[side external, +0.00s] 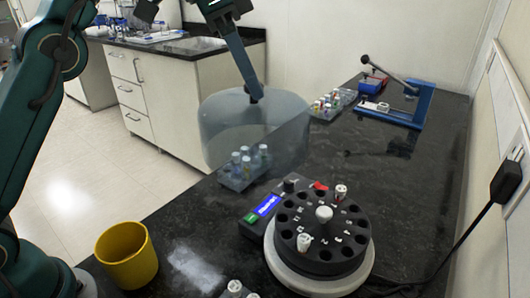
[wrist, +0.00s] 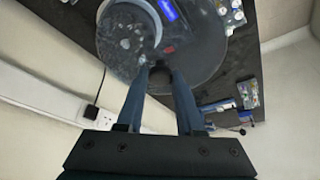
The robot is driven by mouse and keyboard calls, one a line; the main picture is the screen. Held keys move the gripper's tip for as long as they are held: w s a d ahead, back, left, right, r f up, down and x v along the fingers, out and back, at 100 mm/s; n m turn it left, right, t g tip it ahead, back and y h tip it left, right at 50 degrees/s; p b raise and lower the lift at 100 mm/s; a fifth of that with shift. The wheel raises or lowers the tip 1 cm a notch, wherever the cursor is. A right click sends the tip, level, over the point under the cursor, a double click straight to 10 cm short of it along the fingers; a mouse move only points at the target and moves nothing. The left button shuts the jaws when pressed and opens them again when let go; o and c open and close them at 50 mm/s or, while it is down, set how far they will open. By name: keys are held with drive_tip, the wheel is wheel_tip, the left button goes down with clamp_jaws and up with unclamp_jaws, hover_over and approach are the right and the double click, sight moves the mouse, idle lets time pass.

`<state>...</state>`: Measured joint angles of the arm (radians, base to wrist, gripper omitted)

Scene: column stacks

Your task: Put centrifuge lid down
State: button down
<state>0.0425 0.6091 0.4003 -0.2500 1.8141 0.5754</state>
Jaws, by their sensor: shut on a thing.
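The centrifuge lid (side external: 228,118) is a large, clear, bluish dome. My gripper (side external: 256,98) is shut on the knob at its top and holds it in the air, beyond the centrifuge and to its left in the side view. In the wrist view my gripper (wrist: 161,76) closes on the dark knob, and the clear lid (wrist: 190,50) spreads beyond it. The centrifuge (side external: 320,245) stands uncovered on the black counter, with a dark rotor, a white centre knob and white-capped tubes in some slots. It shows blurred through the lid in the wrist view.
A tube rack (side external: 244,168) stands below and behind the lid. A yellow cup (side external: 127,255) is at the front left. Another rack (side external: 332,104) and a blue device with a lever (side external: 402,108) stand farther back. The counter (side external: 400,185) right of the lid is mostly clear.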

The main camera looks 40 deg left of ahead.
sight(271, 102)
drive_tip(key=shift+w+d+f, duration=0.15)
drive_tip(key=shift+d+f, duration=0.1)
drive_tip(key=shift+d, duration=0.05)
drive_tip(key=shift+d+f+m, duration=0.1)
drive_tip(key=shift+m, duration=0.2)
drive_tip(key=shift+w+d+f, duration=0.1)
drive_tip(key=shift+w+d, duration=0.05)
drive_tip(key=shift+w, duration=0.05)
drive_tip(key=shift+f, duration=0.15)
drive_tip(key=shift+w+d+f, duration=0.25)
drive_tip(key=shift+w+f, duration=0.1)
drive_tip(key=shift+w, duration=0.05)
drive_tip(key=shift+f, duration=0.2)
idle(0.4)
drive_tip(key=shift+d, duration=0.15)
